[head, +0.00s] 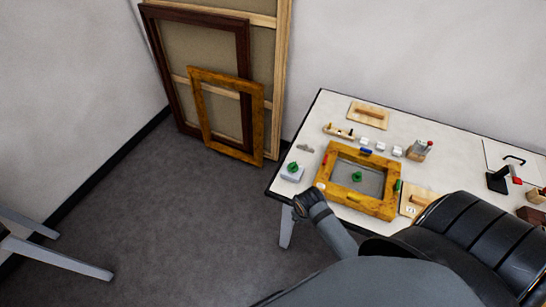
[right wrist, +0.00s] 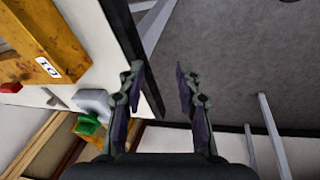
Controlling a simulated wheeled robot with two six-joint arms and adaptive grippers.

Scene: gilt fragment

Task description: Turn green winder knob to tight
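A green knob (head: 293,167) sits on a small pale grey box (head: 290,175) near the left end of the table. The knob (right wrist: 88,124) and box (right wrist: 95,102) also show at the left of the right wrist view. A second green piece (head: 357,176) stands inside the yellow wooden frame (head: 340,194); I cannot tell which one is called the winder. My right gripper (head: 303,205) is near the table's left front edge, apart from the knob. In the right wrist view, my right gripper (right wrist: 158,80) is open and empty. My left gripper is not in view.
The table (head: 455,140) also holds a wooden board (head: 368,115), small white blocks (head: 380,147), a container of tools (head: 420,150) and a black stand (head: 498,180). Picture frames (head: 257,125) lean on the wall.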

